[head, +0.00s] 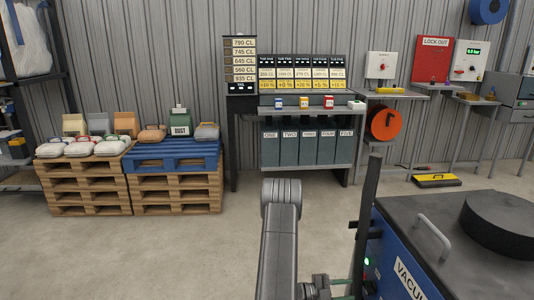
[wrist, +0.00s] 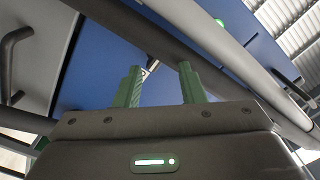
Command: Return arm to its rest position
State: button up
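My arm (head: 280,230) rises from the bottom centre of the head view, with its elbow joint at the top. My gripper is partly visible low in the head view (head: 325,285), just left of a blue machine with a label beginning "VACU" (head: 408,278). In the wrist view my gripper (wrist: 160,78) shows two green fingers standing apart with nothing between them. Blue panels and a grey bar lie behind the fingers there; I cannot tell whether the fingers touch them.
A dark post (head: 366,215) stands beside the machine, close to my arm. A black disc (head: 500,222) and a handle (head: 433,232) are on its top. Pallets with bags (head: 178,185) and a shelf of bins (head: 305,140) stand along the wall. Floor at left is clear.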

jog(key=a, duration=0.8)
jog(key=shift+s+a, duration=0.25)
jog(key=shift+s, duration=0.1)
